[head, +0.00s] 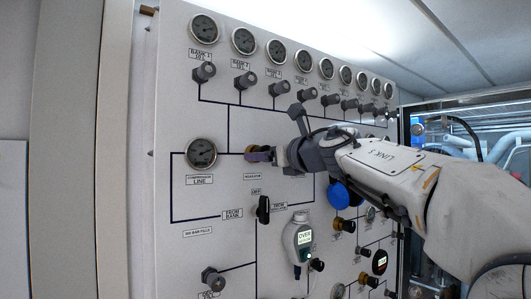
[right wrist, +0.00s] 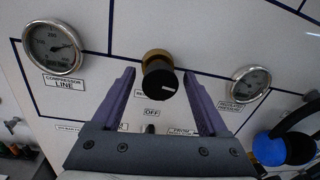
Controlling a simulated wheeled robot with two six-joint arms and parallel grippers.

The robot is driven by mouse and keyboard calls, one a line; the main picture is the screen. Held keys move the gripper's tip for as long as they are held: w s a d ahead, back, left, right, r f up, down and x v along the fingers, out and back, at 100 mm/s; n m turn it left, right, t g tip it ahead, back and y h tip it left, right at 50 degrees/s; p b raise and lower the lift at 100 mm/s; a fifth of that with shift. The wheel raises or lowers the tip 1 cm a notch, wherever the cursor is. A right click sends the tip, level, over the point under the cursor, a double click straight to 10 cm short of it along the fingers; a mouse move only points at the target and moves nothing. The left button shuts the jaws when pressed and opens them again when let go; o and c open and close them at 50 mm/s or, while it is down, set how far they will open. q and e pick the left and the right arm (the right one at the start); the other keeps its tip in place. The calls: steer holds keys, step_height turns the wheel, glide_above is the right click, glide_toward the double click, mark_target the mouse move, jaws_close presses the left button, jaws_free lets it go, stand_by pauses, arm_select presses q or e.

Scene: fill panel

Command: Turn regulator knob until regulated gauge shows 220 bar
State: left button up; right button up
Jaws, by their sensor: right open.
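The regulator knob (right wrist: 160,80), a black cap with a pale line on a brass collar, shows between the fingers of my right gripper (right wrist: 158,73) in the right wrist view. The purple fingers are open, one on each side of the knob, with gaps to it. In the head view my arm hides that gauge. My left gripper is not in view.
The compressor line gauge (head: 201,153) is left of the knob; it also shows in the right wrist view (right wrist: 53,47). A black lever valve (head: 263,209) and a handheld device with a green screen (head: 299,237) sit below. A blue round knob (head: 338,195) is beneath my arm.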

jaws_close()
steer(key=shift+r+m+p, duration=0.2)
steer(key=shift+m+p, duration=0.1)
steer(key=shift+p, duration=0.1)
steer(key=shift+r+m+p, duration=0.1)
steer(key=shift+m+p, duration=0.9)
steer(key=shift+p, duration=0.05)
steer(key=shift+m+p, duration=0.35)
steer(key=shift+m, duration=0.15)
steer(key=shift+f+m, duration=0.25)
steer(key=shift+m, duration=0.15)
jaws_free()
